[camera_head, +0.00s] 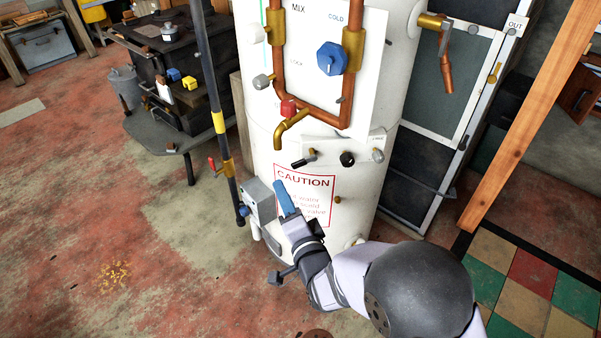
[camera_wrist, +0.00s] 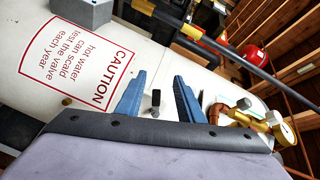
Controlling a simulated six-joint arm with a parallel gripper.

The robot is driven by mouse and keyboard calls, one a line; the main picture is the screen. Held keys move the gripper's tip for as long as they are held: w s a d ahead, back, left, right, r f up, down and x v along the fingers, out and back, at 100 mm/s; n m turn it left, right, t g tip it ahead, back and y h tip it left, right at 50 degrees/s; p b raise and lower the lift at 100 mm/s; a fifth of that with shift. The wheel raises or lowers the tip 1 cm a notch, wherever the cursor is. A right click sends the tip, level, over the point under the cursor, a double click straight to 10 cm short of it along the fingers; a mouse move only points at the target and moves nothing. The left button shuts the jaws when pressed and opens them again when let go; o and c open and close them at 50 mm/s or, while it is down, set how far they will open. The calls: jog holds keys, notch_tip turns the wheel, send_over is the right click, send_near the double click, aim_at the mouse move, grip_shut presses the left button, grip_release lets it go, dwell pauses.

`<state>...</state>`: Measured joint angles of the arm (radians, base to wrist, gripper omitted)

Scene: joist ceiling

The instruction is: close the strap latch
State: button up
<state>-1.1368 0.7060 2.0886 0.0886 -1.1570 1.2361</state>
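I cannot pick out the strap latch for certain in either view. The white tank (camera_head: 320,225) with the red CAUTION label (camera_head: 305,181) stands in front of me. My gripper (camera_head: 283,196) is at the tank's lower left, over the label's left edge in the head view, beside a grey box (camera_head: 258,199). In the wrist view my gripper (camera_wrist: 158,90) has two blue fingers spread wide apart with nothing held. A small black upright piece (camera_wrist: 155,98) shows between the fingers; whether it belongs to the latch, I cannot tell. The label also shows there (camera_wrist: 76,61).
A dark pole with yellow bands (camera_head: 219,122) and a red-handled valve (camera_head: 213,165) stands left of the tank. A panel with a black lever (camera_head: 304,159) and knobs is above the label. A wooden post (camera_head: 530,115) is at right.

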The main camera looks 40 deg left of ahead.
aim_at(299, 165)
jog(key=w+d+r+m+t+h, duration=0.1)
jog(key=w+d+r+t, duration=0.1)
jog(key=w+d+t, duration=0.15)
jog(key=shift+g, duration=0.25)
jog(key=shift+f+x, duration=0.15)
jog(key=shift+x, duration=1.8)
jog(key=shift+f+x, duration=0.1)
jog(key=shift+x, duration=1.9)
jog(key=shift+s+a, duration=0.1)
grip_shut()
